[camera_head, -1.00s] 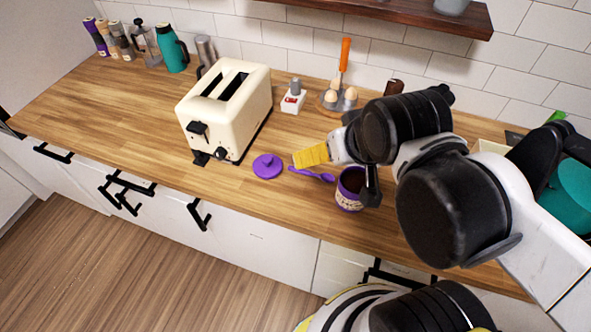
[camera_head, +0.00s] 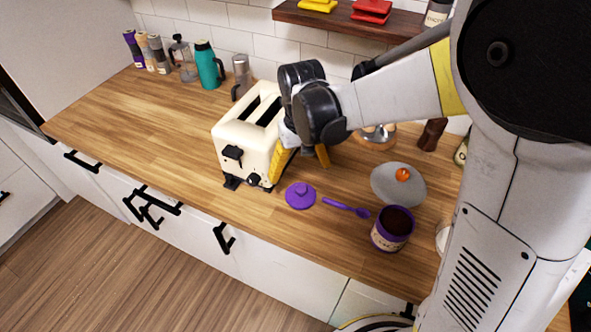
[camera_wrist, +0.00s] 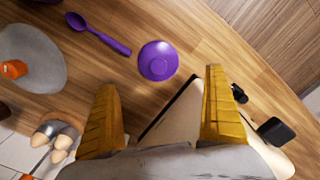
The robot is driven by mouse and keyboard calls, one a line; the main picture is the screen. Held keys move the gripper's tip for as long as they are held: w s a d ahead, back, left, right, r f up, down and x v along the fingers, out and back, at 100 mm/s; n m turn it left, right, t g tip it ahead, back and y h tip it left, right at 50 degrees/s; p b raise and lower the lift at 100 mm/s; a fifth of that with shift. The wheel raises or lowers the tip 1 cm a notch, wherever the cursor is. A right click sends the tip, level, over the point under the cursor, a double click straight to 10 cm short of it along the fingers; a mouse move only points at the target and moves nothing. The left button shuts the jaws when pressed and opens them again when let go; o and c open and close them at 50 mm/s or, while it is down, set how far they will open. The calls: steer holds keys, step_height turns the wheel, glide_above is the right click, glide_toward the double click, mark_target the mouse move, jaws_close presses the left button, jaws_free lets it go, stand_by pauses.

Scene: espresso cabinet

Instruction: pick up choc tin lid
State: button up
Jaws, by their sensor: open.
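The choc tin lid (camera_head: 300,195) is a round purple lid with a small knob. It lies flat on the wooden counter in front of the toaster's right end. The fingers also show in the wrist view (camera_wrist: 160,80), apart from the lid. The open choc tin (camera_head: 393,229), purple with dark contents, stands to the right.
The cream toaster (camera_head: 249,138) stands close to my fingers. A purple spoon (camera_head: 347,208) lies between lid and tin.

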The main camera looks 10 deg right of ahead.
mark_target(300, 194)
step_height(300, 194, down, 11)
steer(key=b, duration=0.4)
steer(key=shift+d+r, duration=0.15)
steer(key=shift+r, duration=0.05)
steer(key=c, duration=1)
